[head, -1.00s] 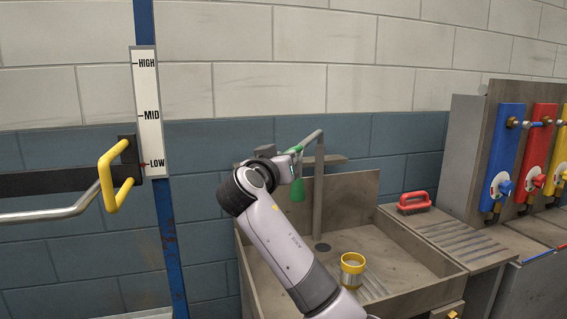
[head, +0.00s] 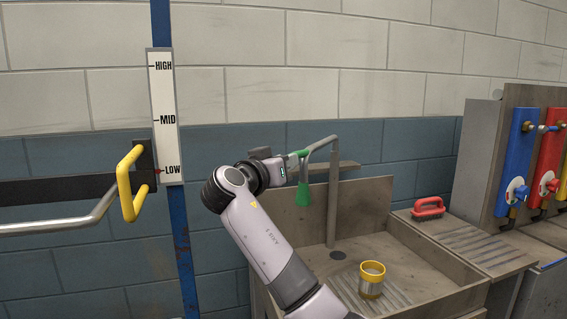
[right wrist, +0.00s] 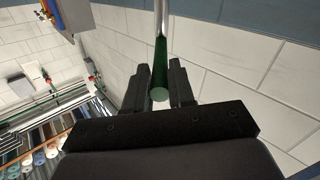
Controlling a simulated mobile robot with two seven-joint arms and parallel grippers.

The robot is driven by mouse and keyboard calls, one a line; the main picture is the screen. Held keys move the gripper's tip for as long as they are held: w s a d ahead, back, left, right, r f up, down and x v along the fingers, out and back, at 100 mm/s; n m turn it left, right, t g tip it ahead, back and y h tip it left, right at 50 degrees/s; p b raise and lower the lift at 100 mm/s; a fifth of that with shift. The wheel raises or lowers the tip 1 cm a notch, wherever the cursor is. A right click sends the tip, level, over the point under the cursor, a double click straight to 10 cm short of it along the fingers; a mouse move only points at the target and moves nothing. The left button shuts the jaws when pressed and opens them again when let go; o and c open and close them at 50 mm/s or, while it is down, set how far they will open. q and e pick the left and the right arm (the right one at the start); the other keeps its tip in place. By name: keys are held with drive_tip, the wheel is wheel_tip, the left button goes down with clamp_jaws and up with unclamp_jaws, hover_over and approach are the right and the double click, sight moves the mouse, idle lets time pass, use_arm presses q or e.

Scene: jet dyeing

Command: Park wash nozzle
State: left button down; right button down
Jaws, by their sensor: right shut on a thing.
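The wash nozzle shows in the head view as a green bell-shaped head (head: 303,193) hanging under a green grip, with a grey pipe rising to the right. My right gripper (head: 299,156) is shut on the green grip, above the sink and left of an upright grey post (head: 333,200). In the right wrist view the green grip (right wrist: 160,70) lies between the two dark fingers, with a shiny pipe beyond it. A short bracket (head: 347,165) sits near the post's top. I cannot tell whether the pipe touches the post. My left gripper is not in view.
The metal sink (head: 365,205) holds a yellow-rimmed cup (head: 372,280). Blue and red valve panels stand at the right. A yellow handle (head: 128,184) on a bar and a level scale (head: 164,115) stand left.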

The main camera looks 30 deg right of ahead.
drive_tip(key=shift+a+r, duration=0.15)
drive_tip(key=shift+r, duration=0.05)
drive_tip(key=c, duration=1.1)
unclamp_jaws()
drive_tip(key=shift+w, duration=0.1)
drive_tip(key=shift+o, duration=0.7)
drive_tip(key=shift+w+a+f, duration=0.1)
drive_tip(key=shift+w+f, duration=0.05)
drive_tip(key=shift+w, duration=0.1)
drive_tip(key=shift+s, duration=0.1)
drive_tip(key=b+v, duration=0.1)
drive_tip(key=v, duration=0.6)
drive_tip(key=shift+s, duration=0.1)
